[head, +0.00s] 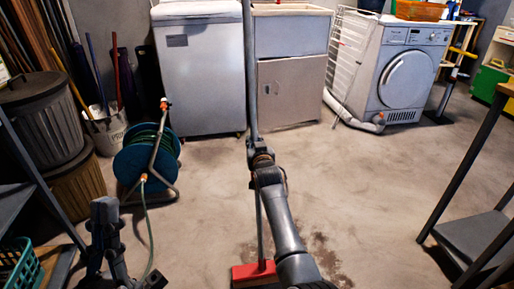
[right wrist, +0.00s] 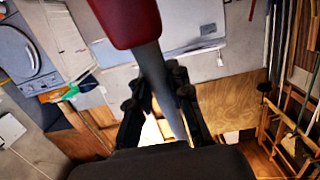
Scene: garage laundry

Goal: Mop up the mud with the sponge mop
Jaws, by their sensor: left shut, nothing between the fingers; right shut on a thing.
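The sponge mop has a long grey pole (head: 251,85) and a red head (head: 255,273) low on the floor. My right gripper (head: 261,160) is shut around the pole at mid-height, and the pole stands nearly upright. In the right wrist view the pole (right wrist: 163,85) passes between the fingers, with a dark red part at the top close to the camera. Dark mud (head: 325,258) lies in patches on the floor, right of the mop head; my right arm hides part of it. My left gripper (head: 105,212) is shut and empty at the lower left.
A hose reel (head: 147,160) with a trailing hose stands left of the mop. A white appliance (head: 202,80), a sink cabinet (head: 290,90) and a dryer (head: 405,75) line the back. A dark-legged table (head: 470,160) stands right. A teal basket (head: 20,265) is lower left. Middle floor is clear.

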